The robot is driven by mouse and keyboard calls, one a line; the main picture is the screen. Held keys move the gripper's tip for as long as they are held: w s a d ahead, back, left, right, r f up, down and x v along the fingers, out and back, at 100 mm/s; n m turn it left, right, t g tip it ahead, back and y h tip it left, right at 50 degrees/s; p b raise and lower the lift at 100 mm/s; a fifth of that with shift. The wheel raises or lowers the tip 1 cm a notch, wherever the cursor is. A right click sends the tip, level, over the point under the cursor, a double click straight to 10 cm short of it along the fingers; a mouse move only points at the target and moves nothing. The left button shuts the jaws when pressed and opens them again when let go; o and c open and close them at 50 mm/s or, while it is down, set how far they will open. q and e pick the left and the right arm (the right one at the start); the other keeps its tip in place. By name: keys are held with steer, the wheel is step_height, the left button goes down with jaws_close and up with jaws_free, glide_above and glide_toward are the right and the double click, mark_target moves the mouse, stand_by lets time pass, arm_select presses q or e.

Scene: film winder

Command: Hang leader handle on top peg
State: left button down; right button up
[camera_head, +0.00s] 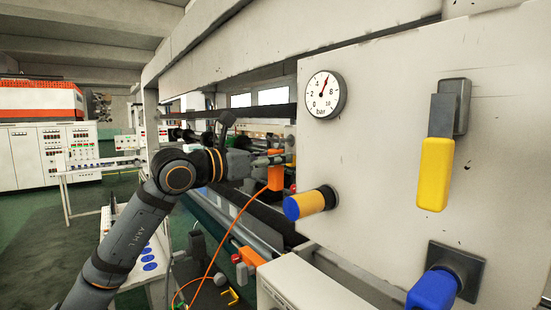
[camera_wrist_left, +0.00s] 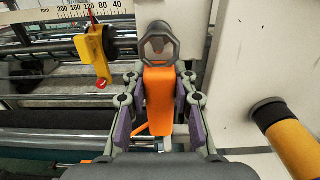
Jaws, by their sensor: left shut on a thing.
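My left gripper (camera_head: 272,160) reaches in from the left, beside the edge of the pale machine panel. It is shut on the orange leader handle (camera_head: 276,179), which hangs upright below its fingers. In the left wrist view the handle (camera_wrist_left: 159,100) stands between the purple-padded fingers, with a dark grey loop (camera_wrist_left: 146,48) at its top. An orange cord (camera_head: 226,236) runs from the handle down to the floor. I cannot pick out the top peg for certain; whether the loop is around anything is unclear. My right gripper is not in view.
A blue-and-yellow cylinder (camera_head: 312,203) sticks out of the panel, close right of the handle; its yellow part shows in the wrist view (camera_wrist_left: 290,145). The panel also bears a gauge (camera_head: 326,95) and a yellow lever (camera_head: 435,174). A yellow hook-like part (camera_wrist_left: 95,55) sits left of the handle.

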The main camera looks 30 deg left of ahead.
arm_select(q)
steer(key=shift+f, duration=0.4)
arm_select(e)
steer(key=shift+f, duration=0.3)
arm_select(q)
steer(key=c, duration=1)
jaws_free()
steer(key=shift+r, duration=0.1)
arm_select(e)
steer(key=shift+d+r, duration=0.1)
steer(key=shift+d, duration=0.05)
